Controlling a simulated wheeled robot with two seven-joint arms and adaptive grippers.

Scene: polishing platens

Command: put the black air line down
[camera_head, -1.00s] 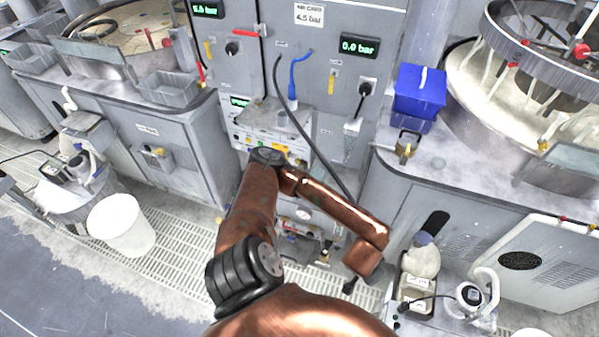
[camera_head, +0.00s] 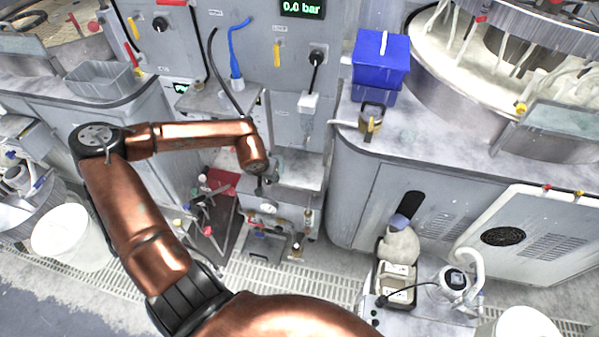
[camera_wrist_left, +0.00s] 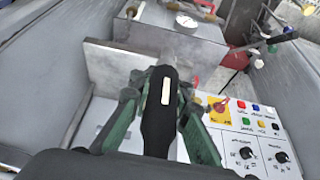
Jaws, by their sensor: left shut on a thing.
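The black air line (camera_head: 222,85) hangs as a dark hose down the grey panel and passes behind my left forearm in the head view. In the left wrist view, a black, rounded piece with a white label (camera_wrist_left: 158,112) sits between the green fingers of my left gripper (camera_wrist_left: 160,82), which is shut on it. In the head view, my left gripper (camera_head: 268,180) is small and partly hidden by its own wrist, in front of the panel's lower unit. The line's full path to the gripper is hidden. My right gripper is not in view.
A blue line (camera_head: 236,60) hangs beside the black one. A blue bin (camera_head: 380,62) stands on the right counter. A control panel with knobs and buttons (camera_wrist_left: 250,140) lies close to the gripper in the wrist view. A white bucket (camera_head: 72,238) stands at left.

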